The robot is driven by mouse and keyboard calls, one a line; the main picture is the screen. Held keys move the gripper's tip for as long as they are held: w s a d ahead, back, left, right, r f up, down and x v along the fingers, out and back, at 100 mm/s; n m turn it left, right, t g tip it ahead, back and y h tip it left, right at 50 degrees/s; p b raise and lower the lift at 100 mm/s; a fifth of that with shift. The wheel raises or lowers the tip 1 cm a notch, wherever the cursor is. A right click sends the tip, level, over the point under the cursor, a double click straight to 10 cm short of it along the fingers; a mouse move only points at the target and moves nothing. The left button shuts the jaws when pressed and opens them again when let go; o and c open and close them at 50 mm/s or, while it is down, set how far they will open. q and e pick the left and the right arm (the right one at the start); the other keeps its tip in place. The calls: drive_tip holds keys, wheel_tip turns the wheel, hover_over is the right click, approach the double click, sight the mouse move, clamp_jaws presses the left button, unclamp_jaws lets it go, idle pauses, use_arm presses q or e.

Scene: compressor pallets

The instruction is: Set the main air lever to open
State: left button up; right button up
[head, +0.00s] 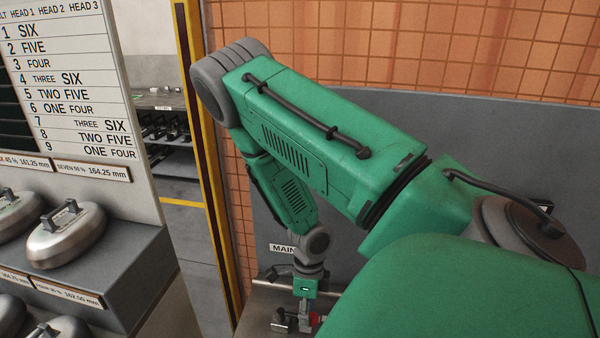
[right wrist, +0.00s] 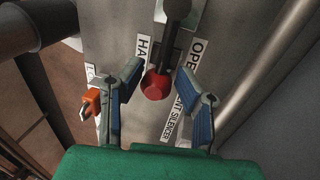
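The main air lever shows in the right wrist view as a dark shaft (right wrist: 172,40) with a red knob (right wrist: 155,85) at its near end. It lies over a grey plate with partly hidden labels, one reading "OPE" to the right of the shaft and one reading "HA" to its left. My right gripper (right wrist: 160,70) is open, with a blue-padded finger on each side of the red knob; a gap shows on both sides. In the head view my right gripper (head: 304,314) is small and low, beside the red knob (head: 316,320). My left gripper is not in view.
A label starting "MAIN" (head: 283,248) is on the grey panel behind my right arm. An orange tag-like piece (right wrist: 90,103) is beside the left finger. A thick metal pipe (right wrist: 262,70) runs along the right. A rack with grey weights (head: 66,235) stands at left.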

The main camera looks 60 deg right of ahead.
drive_tip(key=shift+w+d, duration=0.15)
drive_tip(key=shift+w, duration=0.2)
drive_tip(key=shift+r, duration=0.25)
wheel_tip(320, 180, up, 11)
drive_tip(key=d, duration=0.2)
drive_tip(key=shift+w, duration=0.4)
idle(0.3)
